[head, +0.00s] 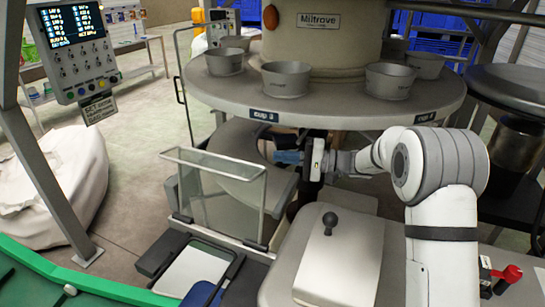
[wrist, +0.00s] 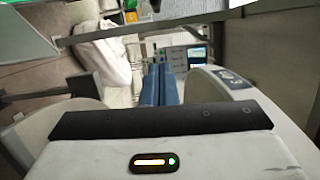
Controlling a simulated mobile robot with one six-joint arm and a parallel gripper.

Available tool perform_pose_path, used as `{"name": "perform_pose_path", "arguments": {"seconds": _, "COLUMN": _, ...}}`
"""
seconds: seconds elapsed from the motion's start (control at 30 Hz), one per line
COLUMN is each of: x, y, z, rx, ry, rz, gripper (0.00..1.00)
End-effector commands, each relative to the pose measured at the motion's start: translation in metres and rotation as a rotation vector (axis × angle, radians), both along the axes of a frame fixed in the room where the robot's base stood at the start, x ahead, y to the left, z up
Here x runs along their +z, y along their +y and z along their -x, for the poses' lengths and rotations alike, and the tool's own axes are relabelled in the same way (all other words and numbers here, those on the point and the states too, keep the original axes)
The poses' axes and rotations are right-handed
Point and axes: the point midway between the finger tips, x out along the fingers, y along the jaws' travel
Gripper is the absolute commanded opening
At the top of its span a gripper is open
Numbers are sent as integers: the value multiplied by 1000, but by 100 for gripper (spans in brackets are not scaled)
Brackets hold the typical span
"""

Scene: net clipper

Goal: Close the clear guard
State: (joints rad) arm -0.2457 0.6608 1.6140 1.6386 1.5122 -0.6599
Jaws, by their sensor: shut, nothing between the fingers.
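A clear guard panel (head: 225,190) in a light metal frame stands upright, slightly askew, below the round table's front left in the head view. A second clear, thin-framed panel (head: 183,65) with a dark upright handle stands at the table's far left; I cannot tell which one the task means. My gripper (head: 277,157) points left under the table rim, just right of the nearer panel's upper corner, apparently not touching it. Its blue fingers (wrist: 160,86) are together and empty in the wrist view.
The round table (head: 350,107) with several grey cups is close above my gripper. A grey cover with a black knob (head: 330,222) is below. A control panel (head: 75,45) hangs at upper left. Open floor (head: 140,170) lies left of the nearer panel.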

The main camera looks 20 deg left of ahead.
Motion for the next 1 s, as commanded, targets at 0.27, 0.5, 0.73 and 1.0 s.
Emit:
{"name": "perform_pose_path", "arguments": {"seconds": 0.27, "x": 3, "y": 57, "z": 9, "rx": 0, "ry": 2, "rz": 2, "gripper": 0}}
{"name": "perform_pose_path", "arguments": {"seconds": 0.5, "x": 5, "y": 83, "z": 29, "rx": -5, "ry": 3, "rz": 3, "gripper": 0}}
{"name": "perform_pose_path", "arguments": {"seconds": 0.73, "x": 4, "y": 84, "z": 49, "rx": -6, "ry": 1, "rz": 2, "gripper": 0}}
{"name": "perform_pose_path", "arguments": {"seconds": 1.0, "x": 3, "y": 84, "z": 51, "rx": -7, "ry": 0, "rz": 2, "gripper": 0}}
